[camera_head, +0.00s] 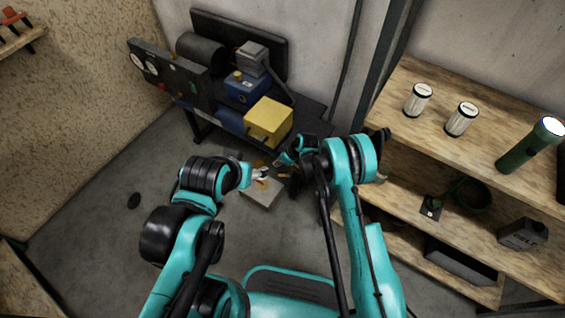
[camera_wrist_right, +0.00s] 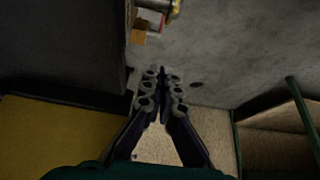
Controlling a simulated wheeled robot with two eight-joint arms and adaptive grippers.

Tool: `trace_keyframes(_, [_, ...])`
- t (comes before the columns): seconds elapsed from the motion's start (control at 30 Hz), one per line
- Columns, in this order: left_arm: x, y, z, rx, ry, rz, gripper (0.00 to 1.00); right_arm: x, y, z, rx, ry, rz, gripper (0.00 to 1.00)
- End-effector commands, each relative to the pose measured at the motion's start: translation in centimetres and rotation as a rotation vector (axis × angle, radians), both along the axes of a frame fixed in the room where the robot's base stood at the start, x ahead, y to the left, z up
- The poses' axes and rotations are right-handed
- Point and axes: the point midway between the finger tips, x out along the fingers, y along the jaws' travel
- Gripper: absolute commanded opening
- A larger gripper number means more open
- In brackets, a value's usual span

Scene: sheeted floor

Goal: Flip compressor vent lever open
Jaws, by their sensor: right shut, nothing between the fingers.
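The compressor (camera_head: 243,90) stands against the back wall, with a black cylinder, a blue box and a yellow box (camera_head: 268,121). A vent lever cannot be told apart in the head view. My right gripper (camera_head: 279,162) is below and to the right of the yellow box. In the right wrist view its fingers (camera_wrist_right: 158,80) are shut and empty. A small red and yellow fitting (camera_wrist_right: 155,14) shows beyond the fingertips, apart from them. My left gripper (camera_head: 264,174) is just left of the right one; its fingers are too small to read.
A gauge panel (camera_head: 165,70) stands left of the compressor. A wooden shelf (camera_head: 440,140) on the right holds two white canisters, a green flashlight (camera_head: 529,146) and a dark can. A pale block (camera_head: 261,194) is on the floor below the grippers. The left floor is mostly clear.

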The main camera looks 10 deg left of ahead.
Motion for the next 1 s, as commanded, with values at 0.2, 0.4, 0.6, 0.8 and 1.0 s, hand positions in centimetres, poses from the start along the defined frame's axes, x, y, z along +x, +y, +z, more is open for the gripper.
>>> trace_keyframes(0.2, [0.0,0.0,-2.1,0.000,0.000,0.000,0.63,0.7,2.1,-4.4,0.000,0.000,0.000,0.00])
trace_keyframes(0.4, [0.0,0.0,-3.3,0.000,0.000,0.000,0.63,0.0,-0.2,-6.0,0.000,0.000,-0.002,0.00])
trace_keyframes(0.6, [0.0,0.0,-3.5,0.000,0.000,0.000,0.63,-0.3,-0.9,-6.4,0.001,0.000,-0.002,0.00])
trace_keyframes(0.8, [0.0,0.0,-3.4,0.000,0.000,0.000,0.63,-0.3,-0.9,-6.4,0.001,0.000,-0.002,0.00])
trace_keyframes(1.0, [0.0,0.0,-3.4,0.000,0.000,0.000,0.63,-1.0,-0.7,-6.4,-0.025,0.012,0.004,0.00])
